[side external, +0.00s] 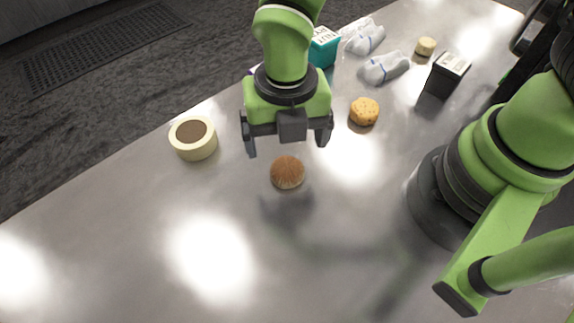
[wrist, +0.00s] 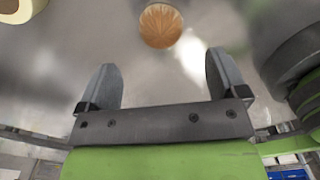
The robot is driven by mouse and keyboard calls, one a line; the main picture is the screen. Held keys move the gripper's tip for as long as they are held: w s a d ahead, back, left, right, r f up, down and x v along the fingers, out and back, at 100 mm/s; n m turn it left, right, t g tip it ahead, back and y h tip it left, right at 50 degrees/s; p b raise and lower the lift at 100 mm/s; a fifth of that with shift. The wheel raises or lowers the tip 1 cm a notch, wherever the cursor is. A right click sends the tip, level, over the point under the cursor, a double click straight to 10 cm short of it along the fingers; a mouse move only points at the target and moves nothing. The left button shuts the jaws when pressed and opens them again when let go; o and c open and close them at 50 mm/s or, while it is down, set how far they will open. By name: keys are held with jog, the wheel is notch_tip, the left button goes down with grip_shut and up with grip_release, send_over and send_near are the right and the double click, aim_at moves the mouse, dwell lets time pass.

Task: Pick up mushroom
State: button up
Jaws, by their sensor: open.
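The mushroom (side external: 287,172) is a round brown cap on the bare metal table near the middle of the side external view. It also shows in the wrist view (wrist: 161,26) at the top, beyond my fingertips. My gripper (side external: 288,143) is open and empty, pointing down above the table. In the wrist view its two fingers (wrist: 160,78) are spread apart, with the mushroom ahead of the gap and not touching them. The mushroom's underside is hidden.
A yellow spotted round item (side external: 364,111) lies to the right. Behind are a teal box (side external: 324,47), clear wrapped packs (side external: 384,67), a black box (side external: 445,75) and a pale cylinder (side external: 426,46). The front table (side external: 130,230) is clear.

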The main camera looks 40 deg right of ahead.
aim_at(287, 165)
notch_tip(287, 165, down, 8)
jog(key=shift+r, duration=0.25)
jog(key=shift+c, duration=0.2)
jog(key=c, duration=1)
